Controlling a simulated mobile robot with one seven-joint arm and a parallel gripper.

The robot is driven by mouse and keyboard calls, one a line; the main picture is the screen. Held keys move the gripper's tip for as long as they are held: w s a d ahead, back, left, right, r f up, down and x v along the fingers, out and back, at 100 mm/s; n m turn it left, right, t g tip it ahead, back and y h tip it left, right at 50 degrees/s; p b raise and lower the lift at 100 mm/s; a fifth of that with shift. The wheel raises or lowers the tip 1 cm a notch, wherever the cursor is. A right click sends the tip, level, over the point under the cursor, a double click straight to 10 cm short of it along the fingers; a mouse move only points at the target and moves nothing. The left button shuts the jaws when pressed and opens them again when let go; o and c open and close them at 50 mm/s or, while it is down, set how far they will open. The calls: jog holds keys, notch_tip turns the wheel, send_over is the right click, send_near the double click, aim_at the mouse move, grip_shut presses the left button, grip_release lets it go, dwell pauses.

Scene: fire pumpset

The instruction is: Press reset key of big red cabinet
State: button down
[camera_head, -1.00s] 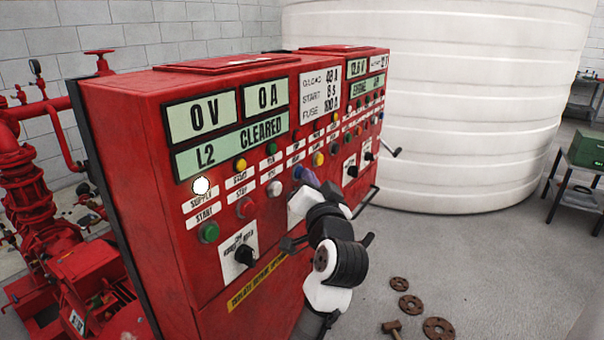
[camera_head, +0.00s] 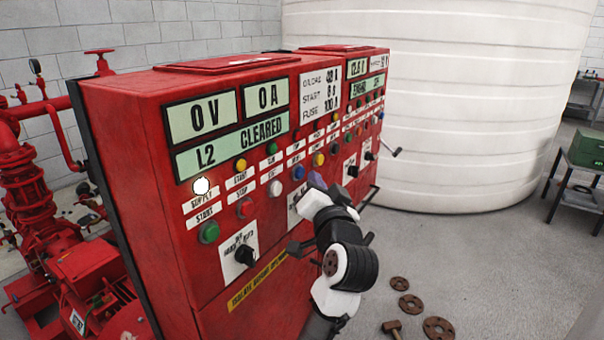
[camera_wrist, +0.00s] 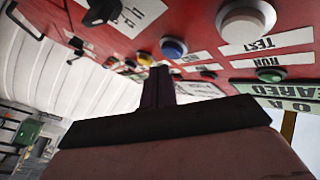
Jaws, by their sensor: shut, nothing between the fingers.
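The big red cabinet (camera_head: 160,150) fills the left and middle of the head view. Its front holds displays, labels and rows of buttons. My gripper (camera_head: 316,181) is shut and empty, in front of the panel just right of a blue button (camera_head: 299,173). In the wrist view the shut fingers (camera_wrist: 158,75) point toward the panel, near the blue button (camera_wrist: 174,48) and a yellow button (camera_wrist: 145,58). A white button (camera_wrist: 245,18) sits above a label reading TEST. I cannot read a reset label, and contact with any button cannot be told.
A rotary switch (camera_head: 245,255) and a crank-like handle (camera_head: 390,149) stick out of the cabinet front. A white tank (camera_head: 440,110) stands behind. Rusty flanges (camera_head: 438,328) and a hammer (camera_head: 391,327) lie on the floor at right.

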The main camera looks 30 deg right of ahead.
jog(key=s, duration=0.1)
jog(key=s+d, duration=0.1)
jog(key=s, duration=0.1)
jog(key=s+d, duration=0.1)
jog(key=shift+s, duration=0.35)
jog(key=shift+a, duration=0.1)
dwell(0.8)
